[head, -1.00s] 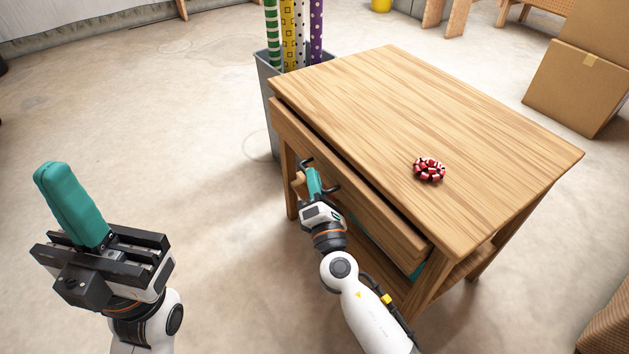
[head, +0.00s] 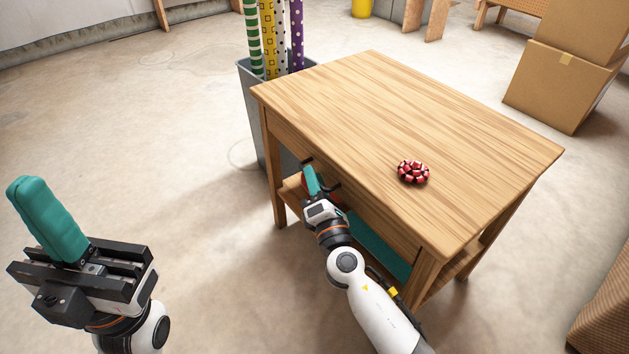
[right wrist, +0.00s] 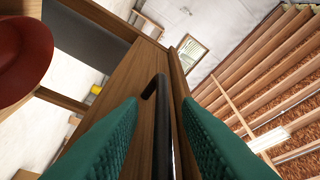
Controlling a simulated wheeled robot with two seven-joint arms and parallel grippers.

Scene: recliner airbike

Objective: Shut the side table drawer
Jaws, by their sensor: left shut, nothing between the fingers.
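The wooden side table (head: 400,115) stands right of centre in the head view. Its drawer front (head: 378,218) sits under the top's edge, and no gap shows above it. My right gripper (head: 312,178) is at the drawer's black handle (head: 334,186). In the right wrist view, the green fingers (right wrist: 160,115) are apart, one on each side of the handle (right wrist: 160,125), with space visible around it. The drawer's inside is hidden. My left gripper (head: 28,185) is shut and empty, at the far left, away from the table.
A red-and-white bow (head: 413,172) lies on the tabletop. A grey bin (head: 250,110) with wrapping rolls stands behind the table's left corner. Cardboard boxes (head: 555,85) stand at the back right. A red round object (right wrist: 22,55) shows in the right wrist view. The floor at left is clear.

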